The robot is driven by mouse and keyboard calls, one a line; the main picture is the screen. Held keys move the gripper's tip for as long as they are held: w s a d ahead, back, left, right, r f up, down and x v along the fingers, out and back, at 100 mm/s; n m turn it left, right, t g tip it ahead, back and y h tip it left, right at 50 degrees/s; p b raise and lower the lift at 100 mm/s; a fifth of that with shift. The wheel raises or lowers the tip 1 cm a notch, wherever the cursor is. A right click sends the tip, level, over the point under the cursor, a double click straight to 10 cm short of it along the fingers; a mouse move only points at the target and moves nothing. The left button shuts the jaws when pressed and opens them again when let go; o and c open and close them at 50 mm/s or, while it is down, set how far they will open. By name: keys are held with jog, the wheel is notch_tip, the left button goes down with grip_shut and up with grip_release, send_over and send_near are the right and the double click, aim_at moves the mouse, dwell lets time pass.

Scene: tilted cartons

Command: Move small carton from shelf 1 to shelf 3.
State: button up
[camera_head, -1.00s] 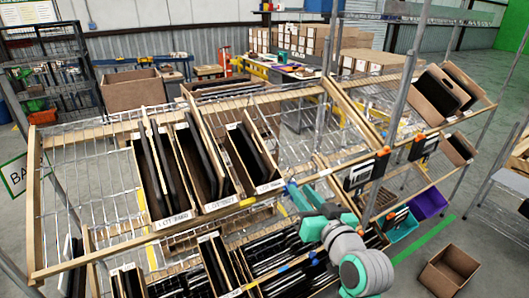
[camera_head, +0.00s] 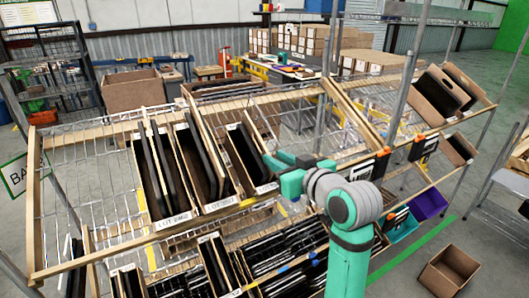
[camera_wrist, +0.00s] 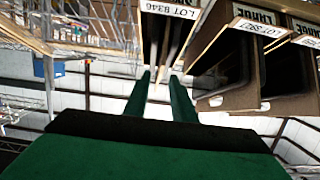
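A narrow small carton (camera_head: 240,163) with dark flat items stands tilted on the upper sloped shelf, rightmost of the group in its left bay. In the wrist view its label (camera_wrist: 170,9) shows upside down and reads about LOT 8346. My gripper (camera_head: 270,162) is at the right front of this carton in the head view. In the wrist view the two green fingers (camera_wrist: 160,77) are apart with nothing between them, and the carton lies just beyond their tips. I cannot tell whether a fingertip touches it. My wrist hides part of the shelf behind it.
Two wider cartons (camera_head: 188,208) with dark contents stand left of the small one. The wire shelf (camera_head: 85,190) is bare at far left. Lower shelves hold several filled cartons (camera_head: 270,252). A metal post (camera_head: 400,105) rises at right. An empty brown box (camera_head: 447,272) lies on the floor.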

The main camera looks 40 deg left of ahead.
aim_at(268, 153)
jog(key=shift+x, duration=2.6)
grip_shut()
jog(key=shift+r, duration=0.15)
notch_tip(268, 153, up, 8)
jog(key=shift+f, duration=0.1)
